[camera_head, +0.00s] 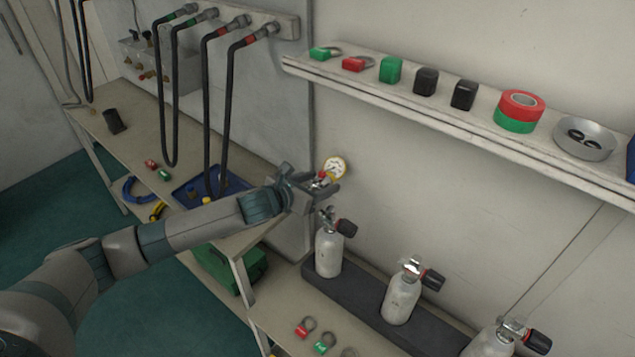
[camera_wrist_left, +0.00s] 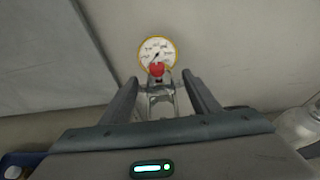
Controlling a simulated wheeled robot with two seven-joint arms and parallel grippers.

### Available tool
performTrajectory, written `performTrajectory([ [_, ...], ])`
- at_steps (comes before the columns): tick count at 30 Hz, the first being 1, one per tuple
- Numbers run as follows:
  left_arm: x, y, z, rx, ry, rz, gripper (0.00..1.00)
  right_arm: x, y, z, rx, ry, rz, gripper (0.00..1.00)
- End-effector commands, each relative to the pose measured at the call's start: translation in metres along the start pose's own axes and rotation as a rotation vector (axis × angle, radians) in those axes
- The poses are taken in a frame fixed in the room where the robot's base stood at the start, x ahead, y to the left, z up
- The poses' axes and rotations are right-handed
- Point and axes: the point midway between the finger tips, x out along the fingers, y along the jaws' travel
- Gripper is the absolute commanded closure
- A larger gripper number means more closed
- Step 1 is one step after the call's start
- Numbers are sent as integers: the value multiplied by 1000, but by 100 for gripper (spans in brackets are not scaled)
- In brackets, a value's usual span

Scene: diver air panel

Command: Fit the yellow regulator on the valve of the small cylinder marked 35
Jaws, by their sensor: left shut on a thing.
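My left gripper (camera_head: 322,186) is shut on the yellow regulator, which has a yellow-rimmed gauge (camera_head: 335,167) and a red knob. In the left wrist view the gauge (camera_wrist_left: 157,52) faces me, with the metal body (camera_wrist_left: 162,98) between the fingers. Three small pale cylinders stand in a dark rack: left (camera_head: 328,254), middle (camera_head: 401,297) and right (camera_head: 488,344), the last cut off by the frame. Each has a metal valve with a black knob. The regulator is above the left cylinder's valve (camera_head: 326,216), apparently apart from it. I cannot read any cylinder's marking. My right gripper is not in view.
A wall shelf (camera_head: 450,122) above holds tags, blocks, tape rolls and a round dish (camera_head: 585,138). Black hoses (camera_head: 228,100) hang at left over a bench with a blue tray (camera_head: 235,183). Red and green tags (camera_head: 305,327) lie before the dark rack (camera_head: 365,310).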

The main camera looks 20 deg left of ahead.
Motion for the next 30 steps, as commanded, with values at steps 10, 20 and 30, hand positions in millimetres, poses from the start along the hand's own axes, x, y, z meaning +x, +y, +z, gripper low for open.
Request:
performTrajectory([
  [10, 0, -20, 1, -2, -4, -2, 86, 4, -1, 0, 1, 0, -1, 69],
  [20, 0, -41, 0, -1, -3, -2, 86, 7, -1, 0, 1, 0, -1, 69],
  [30, 0, -58, 1, -1, -4, 0, 86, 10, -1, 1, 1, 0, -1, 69],
])
